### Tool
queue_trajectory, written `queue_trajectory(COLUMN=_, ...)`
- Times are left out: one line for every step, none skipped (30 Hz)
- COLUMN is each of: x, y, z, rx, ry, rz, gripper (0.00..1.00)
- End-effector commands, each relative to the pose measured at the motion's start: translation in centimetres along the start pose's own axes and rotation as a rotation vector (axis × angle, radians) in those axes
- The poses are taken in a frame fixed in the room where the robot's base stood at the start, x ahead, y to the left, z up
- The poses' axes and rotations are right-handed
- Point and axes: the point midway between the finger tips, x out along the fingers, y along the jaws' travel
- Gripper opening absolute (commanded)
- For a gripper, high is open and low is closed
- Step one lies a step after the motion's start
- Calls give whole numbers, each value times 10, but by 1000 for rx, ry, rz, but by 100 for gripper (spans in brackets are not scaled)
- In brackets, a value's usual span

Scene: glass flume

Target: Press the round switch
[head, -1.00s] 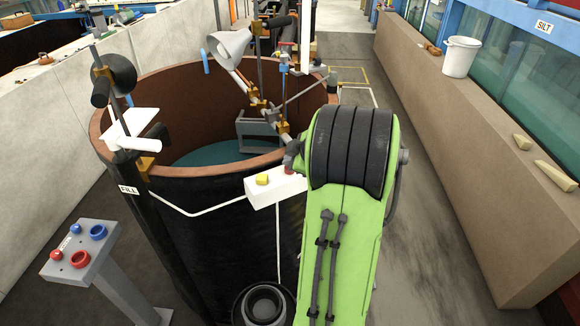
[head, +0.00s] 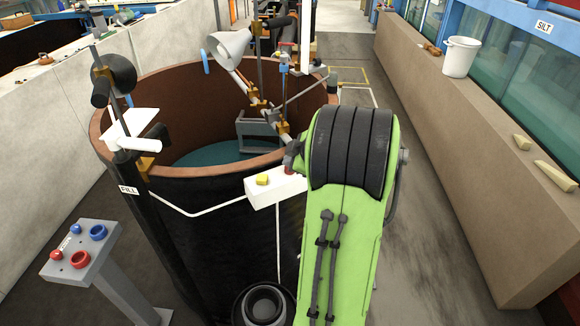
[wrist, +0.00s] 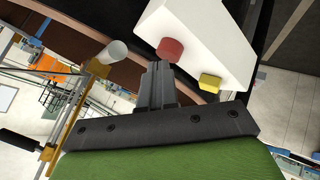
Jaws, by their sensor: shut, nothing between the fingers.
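The round switch is a red round button (wrist: 170,49) on a white box (wrist: 200,35), in the wrist view. Beside it on the same box is a yellow, more angular button (wrist: 210,82). My gripper (wrist: 158,67) is shut and empty, its tips right by the red button; I cannot tell whether they touch it. In the head view the white box (head: 262,194) is fixed at the tank's near rim, with the yellow button (head: 263,179) in plain sight.
A big round dark tank (head: 215,235) with a brown rim stands behind the box, with clamps and a lamp on its edge. A grey pedestal (head: 80,252) with red and blue controls stands at left. A long ledge (head: 450,130) runs along the right; the floor before it is clear.

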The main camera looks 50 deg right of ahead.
Motion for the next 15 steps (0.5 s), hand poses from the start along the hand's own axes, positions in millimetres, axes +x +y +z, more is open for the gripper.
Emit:
queue_trajectory(x=0, y=0, z=0, rx=0, ry=0, rz=0, gripper=0)
queue_trajectory(x=0, y=0, z=0, rx=0, ry=0, rz=0, gripper=0)
queue_trajectory(x=0, y=0, z=0, rx=0, ry=0, rz=0, gripper=0)
queue_trajectory(x=0, y=0, z=0, rx=0, ry=0, rz=0, gripper=0)
queue_trajectory(x=0, y=0, z=0, rx=0, ry=0, rz=0, gripper=0)
queue_trajectory(x=0, y=0, z=0, rx=0, ry=0, rz=0, gripper=0)
queue_trajectory(x=0, y=0, z=0, rx=0, ry=0, rz=0, gripper=0)
queue_trajectory(x=0, y=0, z=0, rx=0, ry=0, rz=0, gripper=0)
queue_trajectory(x=1, y=-1, z=1, rx=0, ry=0, rz=0, gripper=0)
queue_trajectory(x=2, y=-2, z=2, rx=0, ry=0, rz=0, gripper=0)
queue_trajectory(x=3, y=-2, z=2, rx=0, ry=0, rz=0, gripper=0)
queue_trajectory(x=4, y=-3, z=3, rx=0, ry=0, rz=0, gripper=0)
queue_trajectory(x=5, y=-4, z=4, rx=0, ry=0, rz=0, gripper=0)
queue_trajectory(x=6, y=-4, z=5, rx=0, ry=0, rz=0, gripper=0)
queue_trajectory(x=7, y=-5, z=5, rx=0, ry=-1, rz=0, gripper=0)
